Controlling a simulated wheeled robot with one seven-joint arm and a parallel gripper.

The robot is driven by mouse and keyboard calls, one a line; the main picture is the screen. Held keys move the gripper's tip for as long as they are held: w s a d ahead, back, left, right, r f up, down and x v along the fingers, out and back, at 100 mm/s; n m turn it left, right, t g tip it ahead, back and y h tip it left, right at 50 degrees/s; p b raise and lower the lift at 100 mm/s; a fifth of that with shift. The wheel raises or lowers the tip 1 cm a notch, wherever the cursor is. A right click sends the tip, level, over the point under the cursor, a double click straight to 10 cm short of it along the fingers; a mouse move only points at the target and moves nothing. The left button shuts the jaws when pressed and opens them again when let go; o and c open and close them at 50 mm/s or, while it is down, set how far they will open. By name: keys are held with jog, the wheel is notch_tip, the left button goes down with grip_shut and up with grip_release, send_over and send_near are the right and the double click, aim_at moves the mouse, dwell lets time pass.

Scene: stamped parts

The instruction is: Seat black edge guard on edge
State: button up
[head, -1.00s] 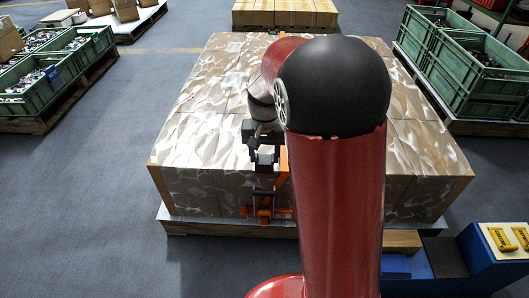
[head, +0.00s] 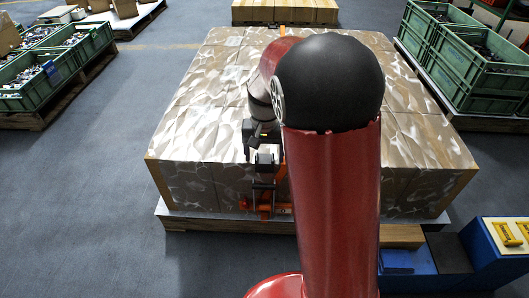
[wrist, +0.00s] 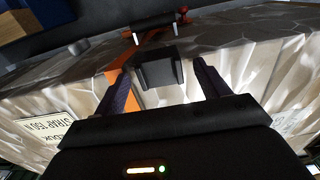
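The black edge guard (wrist: 160,70) is a small dark angled piece in the middle of the wrist view. It lies between the two fingers of my gripper (wrist: 161,66), with a visible gap on each side, so the fingers look open around it. It is at the edge of the wrapped load (wrist: 250,65), but I cannot tell whether it touches the edge fully. An orange strap (wrist: 121,72) runs just left of it in the wrist view. In the head view my arm covers part of this front edge of the load (head: 205,110).
An orange strap fitting (head: 266,208) hangs at the load's front face. A blue bench with yellow parts (head: 508,233) stands at the lower right. Green crates (head: 470,70) stand on a pallet at right, more (head: 45,85) at left. The floor (head: 80,210) at left is clear.

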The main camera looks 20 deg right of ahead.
jog(key=s+r+n+t+p, duration=0.15)
jog(key=s+r+p, duration=0.55)
jog(key=r, duration=1.1)
jog(key=s+r+n+t+p, duration=0.2)
jog(key=s+r+t, duration=0.2)
jog(key=s, duration=1.1)
jog(key=shift+s, duration=0.2)
